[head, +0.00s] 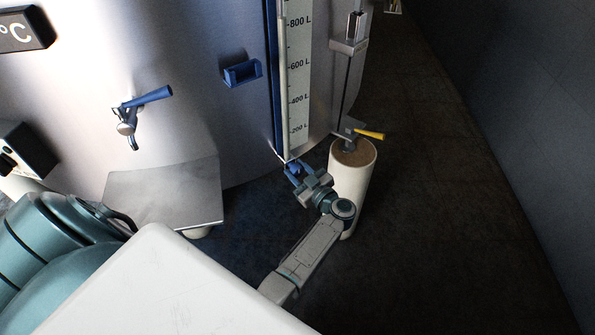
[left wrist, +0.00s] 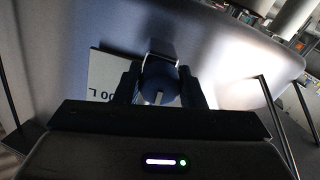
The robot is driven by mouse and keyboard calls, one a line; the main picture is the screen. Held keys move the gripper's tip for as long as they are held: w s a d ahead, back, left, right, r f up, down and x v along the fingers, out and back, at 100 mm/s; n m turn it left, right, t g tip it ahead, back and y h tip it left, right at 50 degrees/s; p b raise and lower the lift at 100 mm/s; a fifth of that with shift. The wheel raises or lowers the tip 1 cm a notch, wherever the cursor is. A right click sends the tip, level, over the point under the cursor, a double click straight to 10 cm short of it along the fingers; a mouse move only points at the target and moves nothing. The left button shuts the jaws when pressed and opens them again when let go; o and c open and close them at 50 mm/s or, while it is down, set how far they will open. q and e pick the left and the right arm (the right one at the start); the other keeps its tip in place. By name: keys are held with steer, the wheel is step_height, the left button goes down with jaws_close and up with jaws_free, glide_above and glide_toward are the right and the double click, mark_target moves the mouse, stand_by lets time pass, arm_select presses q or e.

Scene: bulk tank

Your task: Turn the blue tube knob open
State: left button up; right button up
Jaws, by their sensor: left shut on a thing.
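The blue tube knob (head: 291,167) sits at the foot of the tank's blue sight tube, below the litre scale. In the head view my left gripper (head: 298,172) is at the knob and its fingers hide most of it. In the left wrist view the round, dark blue knob (left wrist: 160,86) lies between the two dark fingers of my left gripper (left wrist: 161,92), which is shut on it. A pale slot or ridge shows on the knob's face. My right gripper is not in view.
The litre scale (head: 298,75) runs up the steel tank (head: 200,100). A blue-handled tap (head: 128,118) is at left, above a metal plate (head: 165,195). A cream cylinder (head: 362,160) with a yellow-handled valve (head: 369,134) stands close beside my left wrist. The dark floor at right is clear.

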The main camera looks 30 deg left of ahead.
arm_select(q)
steer(key=shift+f+n, duration=0.1)
steer(key=shift+n, duration=1.1)
steer(key=shift+n+b, duration=0.35)
steer(key=shift+n, duration=0.05)
steer(key=n+b, duration=0.1)
steer(key=n, duration=0.3)
steer(key=n+b, duration=0.2)
steer(key=n, duration=0.2)
steer(key=shift+t+h, duration=0.3)
steer(key=n+b, duration=0.3)
steer(key=n, duration=0.1)
steer(key=shift+n+b, duration=0.3)
steer(key=shift+n, duration=0.1)
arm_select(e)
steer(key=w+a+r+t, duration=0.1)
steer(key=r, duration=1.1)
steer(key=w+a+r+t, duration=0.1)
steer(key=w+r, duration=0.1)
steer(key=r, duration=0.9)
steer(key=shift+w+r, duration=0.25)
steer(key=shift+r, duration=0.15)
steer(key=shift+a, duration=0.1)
arm_select(q)
steer(key=o, duration=1)
steer(key=shift+w+r, duration=0.1)
steer(key=shift+r, duration=0.1)
steer(key=shift+d, duration=0.1)
